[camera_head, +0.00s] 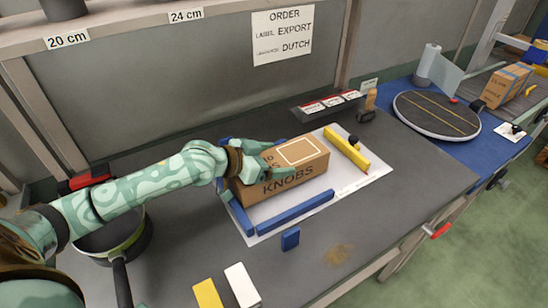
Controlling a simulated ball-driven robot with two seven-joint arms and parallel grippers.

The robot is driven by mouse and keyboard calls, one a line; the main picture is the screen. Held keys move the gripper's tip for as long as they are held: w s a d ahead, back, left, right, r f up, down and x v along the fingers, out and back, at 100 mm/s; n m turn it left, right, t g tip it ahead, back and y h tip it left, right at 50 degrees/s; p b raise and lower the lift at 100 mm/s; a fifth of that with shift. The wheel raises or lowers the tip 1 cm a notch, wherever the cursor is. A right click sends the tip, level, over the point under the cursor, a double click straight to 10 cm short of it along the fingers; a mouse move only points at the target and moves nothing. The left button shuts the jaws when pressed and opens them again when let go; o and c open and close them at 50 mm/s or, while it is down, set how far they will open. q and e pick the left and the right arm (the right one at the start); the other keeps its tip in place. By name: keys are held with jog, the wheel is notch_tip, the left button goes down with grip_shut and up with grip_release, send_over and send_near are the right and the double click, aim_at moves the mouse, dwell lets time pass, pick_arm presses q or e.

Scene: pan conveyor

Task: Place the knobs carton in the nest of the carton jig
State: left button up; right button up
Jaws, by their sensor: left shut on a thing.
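The knobs carton (302,178) is a brown box with KNOBS printed on its side and a pale outlined rectangle on top. My left gripper (264,164) reaches in from the left and is shut on its left end. The carton is over the white plate of the carton jig (347,193), between the blue rails (295,209) and the yellow bar (347,150). A gap shows between carton and yellow bar. I cannot tell whether the carton touches the plate; my gripper hides its left end. My right gripper is not in view.
A pan (117,238) stands at the left under my arm. A small blue block (290,238), a yellow block (207,294) and a white block (242,285) lie in front of the jig. A round turntable (436,114) is at the right. The bench front right is mostly clear.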

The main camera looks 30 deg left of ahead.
pick_arm(q)
jog(key=shift+f, duration=0.45)
jog(key=o, duration=1.1)
jog(key=shift+c, duration=0.2)
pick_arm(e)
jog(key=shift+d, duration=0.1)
pick_arm(q)
jog(key=shift+r, duration=0.4)
jog(key=p+v, duration=0.2)
jog(key=v, duration=0.3)
jog(key=p+v, duration=0.2)
jog(key=v, duration=0.3)
jog(key=shift+s+r, duration=0.15)
jog(key=shift+r, duration=0.2)
jog(key=shift+p+v, duration=0.5)
jog(key=shift+v, duration=0.3)
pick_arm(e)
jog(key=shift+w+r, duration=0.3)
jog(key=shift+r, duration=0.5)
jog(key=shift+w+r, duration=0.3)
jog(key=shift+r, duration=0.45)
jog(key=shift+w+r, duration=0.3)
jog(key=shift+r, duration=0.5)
pick_arm(q)
jog(key=shift+f, duration=0.15)
